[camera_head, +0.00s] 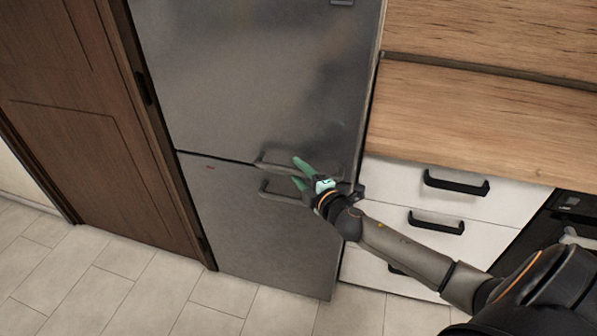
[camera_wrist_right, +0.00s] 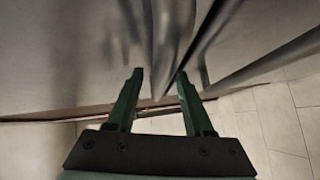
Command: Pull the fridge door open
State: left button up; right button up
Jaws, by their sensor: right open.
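The grey metal fridge has an upper door (camera_head: 260,80) and a lower door (camera_head: 250,225), both looking shut in the head view. The upper door's bar handle (camera_head: 272,164) lies just above the seam, and the lower door's handle (camera_head: 278,195) just below it. My right gripper (camera_head: 299,173) is in front of these handles with its green fingers spread. In the right wrist view the open fingers (camera_wrist_right: 159,73) point at the fridge front, with a blurred grey bar ahead of and between the tips. I cannot tell whether they touch it. My left gripper is out of view.
White drawers (camera_head: 440,190) with black handles and a wooden worktop (camera_head: 480,120) stand right of the fridge. A brown wooden door (camera_head: 85,120) is on the left. The tiled floor (camera_head: 110,275) in front of the fridge is clear.

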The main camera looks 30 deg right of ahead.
jog(key=shift+w, duration=0.3)
grip_shut()
dwell(0.3)
jog(key=shift+f, duration=0.1)
dwell(1.0)
